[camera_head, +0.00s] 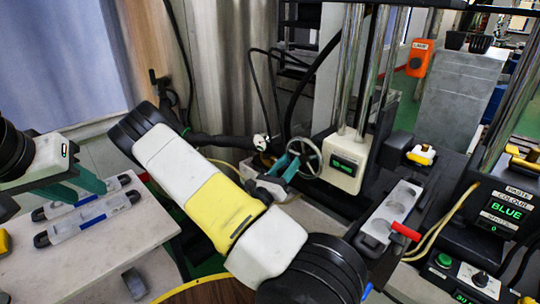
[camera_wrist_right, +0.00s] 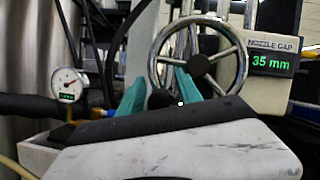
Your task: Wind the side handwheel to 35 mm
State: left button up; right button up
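The side handwheel (camera_head: 306,158) is a grey spoked wheel on the nozzle unit; it shows larger in the right wrist view (camera_wrist_right: 197,28). A dark knob (camera_wrist_right: 160,98) sits at its lower left. My right gripper (camera_head: 286,166) is at the wheel's left side, its teal fingers on both sides of the knob with no clear gap. The nozzle gap display (camera_wrist_right: 273,64) beside the wheel reads 35 mm in green; it also shows in the head view (camera_head: 345,164). My left gripper (camera_head: 76,188) is at far left, teal fingers apart, with nothing seen between them.
Two clear tubes with dark ends (camera_head: 90,218) lie on the pale bench (camera_head: 100,262) below my left gripper. A metal mould tray (camera_head: 393,211) with a red handle is right of the display. A small round gauge (camera_wrist_right: 67,85) stands left of the wheel.

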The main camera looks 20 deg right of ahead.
jog(key=v, duration=0.7)
jog(key=shift+s+a, duration=0.15)
jog(key=shift+a, duration=0.2)
jog(key=shift+f, duration=0.2)
